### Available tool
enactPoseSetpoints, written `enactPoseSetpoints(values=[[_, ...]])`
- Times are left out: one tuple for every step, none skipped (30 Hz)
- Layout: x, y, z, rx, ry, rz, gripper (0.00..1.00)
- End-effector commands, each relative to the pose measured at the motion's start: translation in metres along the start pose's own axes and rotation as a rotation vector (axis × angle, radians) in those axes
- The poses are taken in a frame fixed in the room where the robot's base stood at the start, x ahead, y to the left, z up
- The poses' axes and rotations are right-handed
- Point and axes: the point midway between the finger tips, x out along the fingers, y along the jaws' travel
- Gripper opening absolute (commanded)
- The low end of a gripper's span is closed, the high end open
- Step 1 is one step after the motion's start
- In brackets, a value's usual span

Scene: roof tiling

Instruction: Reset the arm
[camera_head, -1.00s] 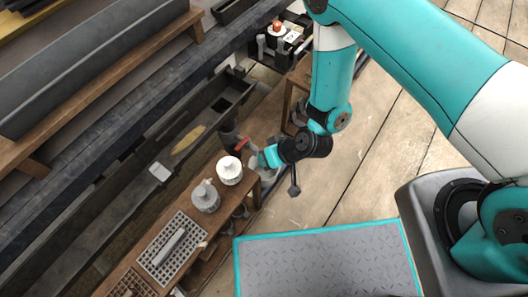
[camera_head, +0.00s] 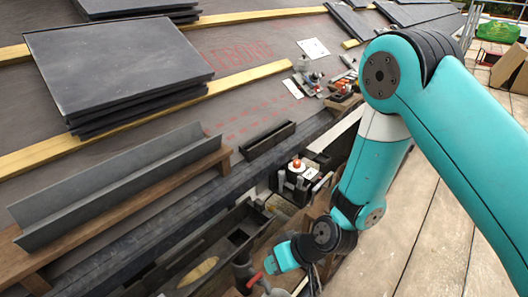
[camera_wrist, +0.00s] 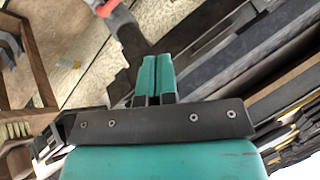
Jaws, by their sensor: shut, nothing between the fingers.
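My teal arm (camera_head: 385,140) comes in from the right in the head view and bends down at its elbow. My gripper (camera_head: 270,264) hangs at the lower middle, beside a tool with a red handle (camera_head: 254,280). In the wrist view my gripper (camera_wrist: 155,78) has its two teal fingers together with nothing between them. The red-handled tool (camera_wrist: 110,10) shows above the fingers there, and I cannot tell its distance from them.
Stacked dark slates (camera_head: 115,65) lie on the roof at the upper left. A grey angled trough (camera_head: 120,185) lies on a wooden board. A black caddy (camera_head: 298,182) stands near the forearm.

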Motion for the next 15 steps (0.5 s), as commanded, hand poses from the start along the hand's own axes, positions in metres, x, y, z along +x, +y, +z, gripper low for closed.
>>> enactPoseSetpoints(values=[[-0.021,-0.01,-0.014,-0.014,-0.003,-0.007,0.0],[-0.032,-0.015,-0.02,-0.02,-0.012,-0.01,0.0],[-0.047,-0.022,-0.026,-0.029,-0.023,-0.014,0.0],[-0.058,-0.027,-0.03,-0.034,-0.032,-0.016,0.0],[-0.07,-0.032,-0.034,-0.039,-0.039,-0.017,0.0],[-0.085,-0.039,-0.037,-0.048,-0.052,-0.017,0.0],[-0.097,-0.043,-0.04,-0.053,-0.061,-0.016,0.0],[-0.108,-0.048,-0.041,-0.059,-0.069,-0.015,0.0],[-0.124,-0.054,-0.042,-0.066,-0.083,-0.011,0.0],[-0.136,-0.058,-0.043,-0.071,-0.091,-0.007,0.0],[-0.147,-0.063,-0.043,-0.075,-0.099,-0.003,0.0],[-0.163,-0.068,-0.042,-0.082,-0.112,0.003,0.0],[-0.174,-0.072,-0.04,-0.087,-0.121,0.008,0.0],[-0.186,-0.076,-0.038,-0.09,-0.13,0.014,0.0],[-0.201,-0.082,-0.035,-0.094,-0.143,0.024,0.0]])
